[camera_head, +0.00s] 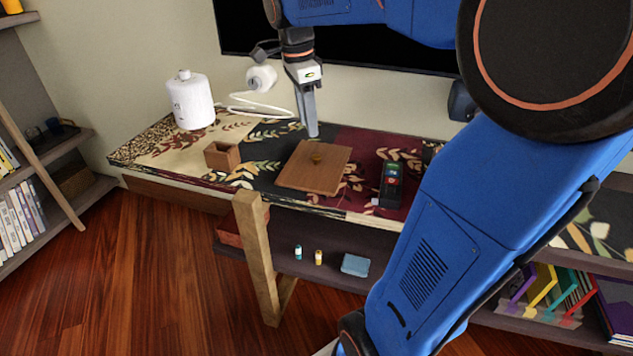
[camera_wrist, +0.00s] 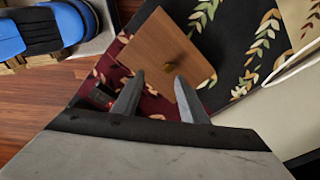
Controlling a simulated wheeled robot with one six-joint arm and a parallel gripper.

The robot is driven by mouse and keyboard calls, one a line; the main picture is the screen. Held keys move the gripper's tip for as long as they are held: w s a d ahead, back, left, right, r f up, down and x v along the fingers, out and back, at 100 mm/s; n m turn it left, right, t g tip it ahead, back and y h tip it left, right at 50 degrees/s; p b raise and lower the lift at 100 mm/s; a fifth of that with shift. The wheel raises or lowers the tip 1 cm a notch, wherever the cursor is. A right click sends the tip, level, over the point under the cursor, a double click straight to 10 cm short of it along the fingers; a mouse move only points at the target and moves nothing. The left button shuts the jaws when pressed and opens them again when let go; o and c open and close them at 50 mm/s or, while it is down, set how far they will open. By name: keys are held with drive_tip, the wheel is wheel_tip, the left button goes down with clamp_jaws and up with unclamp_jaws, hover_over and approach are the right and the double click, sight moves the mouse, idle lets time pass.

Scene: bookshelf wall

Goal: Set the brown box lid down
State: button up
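The brown box lid (camera_head: 303,171) is a flat wooden panel with a small round brass knob (camera_head: 316,158). It lies on the patterned table top, and it also shows in the wrist view (camera_wrist: 158,50). My gripper (camera_head: 312,132) is above the table, just behind the lid as seen from the head camera. In the wrist view its two fingers (camera_wrist: 155,85) are apart with nothing between them. The lid lies beyond the fingertips, and the knob is clear of them.
A small open brown box (camera_head: 222,156) stands left of the lid. A white canister (camera_head: 189,100) and a white corded object (camera_head: 262,78) stand behind. A dark device (camera_head: 390,184) stands right of the lid. A dark screen (camera_head: 370,42) hangs on the wall.

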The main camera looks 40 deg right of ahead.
drive_tip(key=s+a+f+n+t, duration=0.1)
drive_tip(key=s+a+f+n, duration=0.2)
drive_tip(key=s+n, duration=0.3)
drive_tip(key=s+a+f+n+t+y, duration=0.1)
drive_tip(key=s+a+f+n+t, duration=0.1)
drive_tip(key=s+n, duration=0.4)
drive_tip(key=s+a+f+n+t, duration=0.2)
drive_tip(key=s+a+f+n, duration=0.2)
drive_tip(key=n, duration=0.5)
drive_tip(key=shift+s+a+f, duration=0.3)
drive_tip(key=shift+s+f, duration=0.95)
drive_tip(key=shift+s, duration=0.15)
